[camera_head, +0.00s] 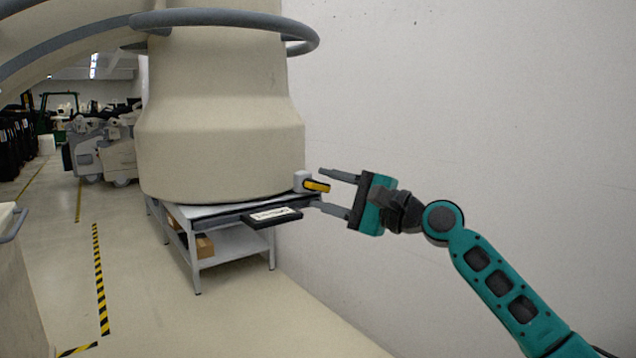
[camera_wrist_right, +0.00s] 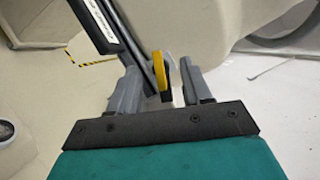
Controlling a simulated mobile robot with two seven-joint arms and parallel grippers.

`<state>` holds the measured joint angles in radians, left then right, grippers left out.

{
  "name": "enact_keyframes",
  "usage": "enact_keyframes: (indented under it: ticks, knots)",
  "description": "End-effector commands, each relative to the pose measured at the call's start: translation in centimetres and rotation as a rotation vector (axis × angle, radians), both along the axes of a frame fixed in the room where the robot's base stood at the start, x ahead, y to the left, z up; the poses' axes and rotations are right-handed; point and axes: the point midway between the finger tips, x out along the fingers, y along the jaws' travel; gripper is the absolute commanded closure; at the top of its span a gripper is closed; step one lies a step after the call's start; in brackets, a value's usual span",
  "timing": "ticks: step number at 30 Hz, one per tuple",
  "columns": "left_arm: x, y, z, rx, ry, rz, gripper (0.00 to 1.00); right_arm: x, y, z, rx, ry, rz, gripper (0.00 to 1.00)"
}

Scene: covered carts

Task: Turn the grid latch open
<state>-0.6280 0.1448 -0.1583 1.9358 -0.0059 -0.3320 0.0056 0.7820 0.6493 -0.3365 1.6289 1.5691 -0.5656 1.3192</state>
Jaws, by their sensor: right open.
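The latch has a yellow handle (camera_head: 317,186) with a dark edge, mounted on a pale round base (camera_head: 301,180) at the right front corner of the cart table. The handle also shows in the right wrist view (camera_wrist_right: 160,72), between the two fingers. My right gripper (camera_head: 326,190) is open, coming from the right, with one fingertip above the handle and one below it in the head view. I see no clear contact, and I cannot tell whether the fingers touch it. My left gripper is not in view.
A large beige cover (camera_head: 220,150) sits above the metal table (camera_head: 196,212). A dark plate with a white label (camera_head: 272,217) juts from the table's front. A cardboard box (camera_head: 204,246) is on the lower shelf. A white wall (camera_head: 460,90) stands behind my right arm. The front floor is clear.

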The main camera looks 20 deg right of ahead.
Motion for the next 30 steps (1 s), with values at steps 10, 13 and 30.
enact_keyframes:
  ticks: [10, 13, 30]
  knots:
    - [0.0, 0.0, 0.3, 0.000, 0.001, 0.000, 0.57, 1.9, 1.6, 0.3, 0.001, -0.001, 0.000, 0.51]
    - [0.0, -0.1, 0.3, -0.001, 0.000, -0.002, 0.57, 1.9, 1.6, 0.3, 0.001, -0.001, 0.000, 0.51]
    - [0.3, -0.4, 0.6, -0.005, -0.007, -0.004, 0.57, 1.8, 1.6, 0.3, 0.000, 0.000, 0.000, 0.96]
